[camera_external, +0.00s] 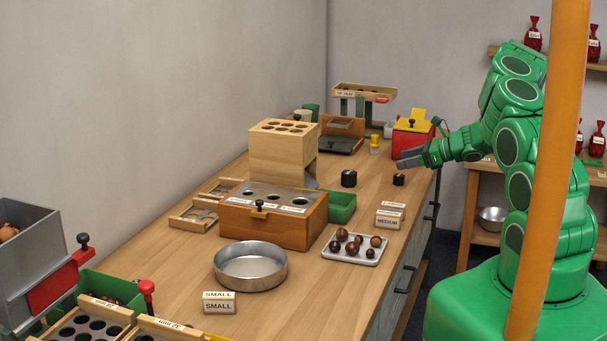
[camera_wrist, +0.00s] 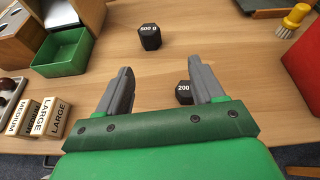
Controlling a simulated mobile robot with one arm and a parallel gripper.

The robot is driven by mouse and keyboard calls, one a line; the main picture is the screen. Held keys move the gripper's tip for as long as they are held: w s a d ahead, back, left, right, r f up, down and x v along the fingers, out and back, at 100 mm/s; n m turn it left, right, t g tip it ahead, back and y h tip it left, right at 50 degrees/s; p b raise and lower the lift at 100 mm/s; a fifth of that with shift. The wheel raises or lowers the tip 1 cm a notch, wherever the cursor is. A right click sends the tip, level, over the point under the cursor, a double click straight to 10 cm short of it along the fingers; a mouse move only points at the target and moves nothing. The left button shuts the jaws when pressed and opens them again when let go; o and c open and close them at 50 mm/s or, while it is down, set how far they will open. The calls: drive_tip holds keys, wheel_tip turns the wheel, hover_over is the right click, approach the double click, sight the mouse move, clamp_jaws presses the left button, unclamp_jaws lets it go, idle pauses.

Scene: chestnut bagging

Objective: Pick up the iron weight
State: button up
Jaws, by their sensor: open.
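Two black iron weights stand on the wooden table. The larger one, marked 500 g (camera_wrist: 150,36), stands farther off in the wrist view; in the external view it is the black weight (camera_external: 349,178) on the left. The smaller one, marked 200 (camera_wrist: 184,92), is partly hidden by my right finger in the wrist view. It shows in the external view (camera_external: 398,180) near the table's right edge, below my fingertips. My gripper (camera_wrist: 165,85) is open and empty, its fingers apart above the table; in the external view it (camera_external: 410,160) points left.
A green bin (camera_wrist: 63,52) and wooden size blocks marked LARGE and MEDIUM (camera_wrist: 42,118) lie to the left in the wrist view. A yellow brush (camera_wrist: 296,16) and a red box (camera_external: 412,140) stand near the weights. Bare table surrounds both weights.

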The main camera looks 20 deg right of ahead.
sight(403, 176)
drive_tip(key=shift+m+t+h, duration=0.3)
drive_tip(key=shift+m+h, duration=0.4)
drive_tip(key=shift+m, duration=0.2)
drive_tip(key=d+f, duration=0.4)
drive_tip(key=d, duration=0.1)
drive_tip(key=shift+s+d+f, duration=0.15)
drive_tip(key=shift+s, duration=0.1)
drive_tip(key=x, duration=0.6)
drive_tip(key=shift+a+f, duration=0.15)
drive_tip(key=shift+a, duration=0.3)
drive_tip(key=shift+w+a+f, duration=0.1)
drive_tip(key=shift+w+a, duration=0.15)
drive_tip(key=shift+w, duration=0.2)
drive_tip(key=c, duration=1.2)
